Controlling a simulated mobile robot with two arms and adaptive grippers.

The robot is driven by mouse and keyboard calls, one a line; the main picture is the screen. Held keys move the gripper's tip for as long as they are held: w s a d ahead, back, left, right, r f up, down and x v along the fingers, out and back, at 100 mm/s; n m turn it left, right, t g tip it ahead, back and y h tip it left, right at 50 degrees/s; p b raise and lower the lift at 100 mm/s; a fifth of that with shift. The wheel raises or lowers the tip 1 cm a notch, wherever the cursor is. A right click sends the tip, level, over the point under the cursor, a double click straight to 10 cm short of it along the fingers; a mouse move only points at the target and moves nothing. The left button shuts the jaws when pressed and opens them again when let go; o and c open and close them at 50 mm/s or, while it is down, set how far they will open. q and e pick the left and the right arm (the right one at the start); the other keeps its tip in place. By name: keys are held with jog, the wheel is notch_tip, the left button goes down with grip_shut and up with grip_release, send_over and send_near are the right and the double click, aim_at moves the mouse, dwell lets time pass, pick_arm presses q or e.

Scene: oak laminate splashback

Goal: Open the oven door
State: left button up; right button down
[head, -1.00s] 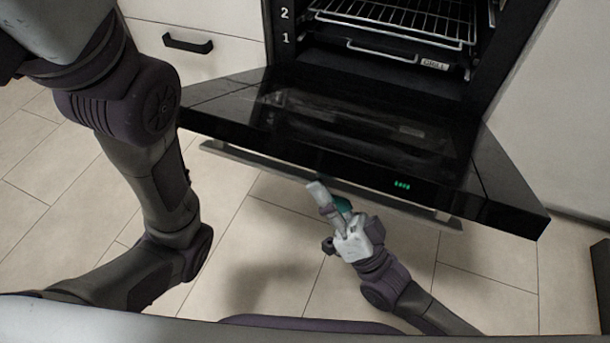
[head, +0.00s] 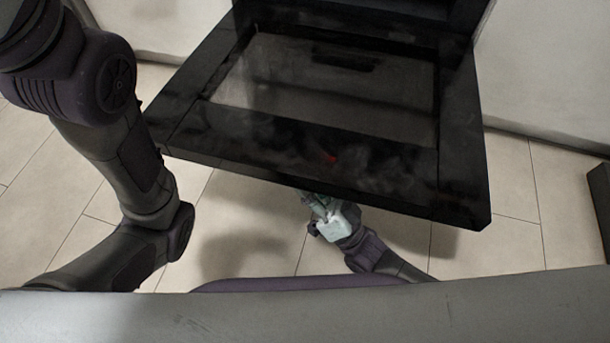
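The black oven door (head: 322,165) hangs folded down and out from the oven (head: 400,12), close to level, with its inner glass facing up. The door handle is hidden under its front edge. My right gripper (head: 312,198) is at the door's front edge, with its fingertips partly hidden beneath it. I cannot tell whether its fingers are closed on anything. My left arm (head: 145,165) runs down the left side of the view, and its gripper is not in view.
A white cabinet front (head: 550,65) stands to the right of the oven. A dark object (head: 602,200) is at the right edge.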

jog(key=shift+w+d+r, duration=0.15)
jog(key=shift+w+d, duration=0.05)
jog(key=shift+w, duration=0.2)
jog(key=c, duration=0.8)
grip_release()
jog(key=shift+s, duration=0.1)
jog(key=shift+a, duration=0.1)
jog(key=shift+s, duration=0.1)
jog(key=v, duration=0.7)
